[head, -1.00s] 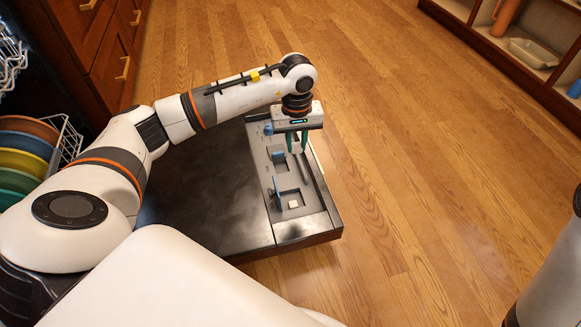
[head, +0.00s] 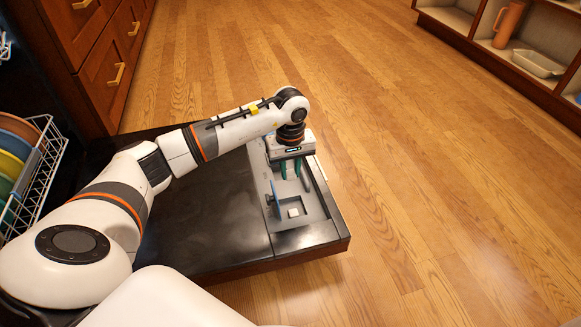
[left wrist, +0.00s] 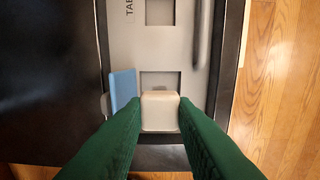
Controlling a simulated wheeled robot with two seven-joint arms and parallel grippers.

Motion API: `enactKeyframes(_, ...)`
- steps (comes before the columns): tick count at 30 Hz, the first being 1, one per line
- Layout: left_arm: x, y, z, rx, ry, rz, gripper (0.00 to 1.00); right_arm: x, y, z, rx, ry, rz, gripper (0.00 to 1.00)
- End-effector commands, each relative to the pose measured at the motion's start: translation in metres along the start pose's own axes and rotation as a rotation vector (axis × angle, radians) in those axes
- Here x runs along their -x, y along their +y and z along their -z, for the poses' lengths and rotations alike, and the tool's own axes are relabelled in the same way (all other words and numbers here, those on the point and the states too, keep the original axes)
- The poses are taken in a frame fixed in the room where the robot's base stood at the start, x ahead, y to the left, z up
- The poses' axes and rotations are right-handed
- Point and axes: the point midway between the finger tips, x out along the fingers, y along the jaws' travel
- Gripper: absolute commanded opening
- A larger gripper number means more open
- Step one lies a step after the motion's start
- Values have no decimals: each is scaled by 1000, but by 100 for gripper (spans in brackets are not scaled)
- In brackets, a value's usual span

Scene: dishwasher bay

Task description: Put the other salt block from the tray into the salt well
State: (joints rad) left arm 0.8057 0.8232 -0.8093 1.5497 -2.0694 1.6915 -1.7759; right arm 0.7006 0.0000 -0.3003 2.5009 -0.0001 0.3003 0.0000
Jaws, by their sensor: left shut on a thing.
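My left gripper (head: 290,172) is shut on a white salt block (left wrist: 160,112), held between the green fingers in the left wrist view. It is above the grey tray panel (head: 318,215) on the open dishwasher door. A second white block (head: 293,212) lies in the near square recess, beside an upright blue flap (head: 275,197). This flap also shows in the left wrist view (left wrist: 123,88), just left of the held block. There the held block overlaps the recess and hides its near part. The height of the held block above the panel is hard to tell. My right gripper is out of view.
Another square recess (left wrist: 158,12) is farther up the panel. The rack of coloured plates (head: 45,165) is at the left. The open door (head: 205,225) is otherwise bare.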

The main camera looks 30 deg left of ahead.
Motion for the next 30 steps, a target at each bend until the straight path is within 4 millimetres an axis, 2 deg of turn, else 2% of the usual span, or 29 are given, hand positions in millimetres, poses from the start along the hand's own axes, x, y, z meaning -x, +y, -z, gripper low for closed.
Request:
enactKeyframes(1, -10, 0, 0, 0, 1, 0, 3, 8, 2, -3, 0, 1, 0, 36)
enactKeyframes(15, -57, 0, 1, -2, 1, 0, 3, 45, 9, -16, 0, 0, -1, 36)
enactKeyframes(30, -102, 0, 0, -1, 0, 1, 3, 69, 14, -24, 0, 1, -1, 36)
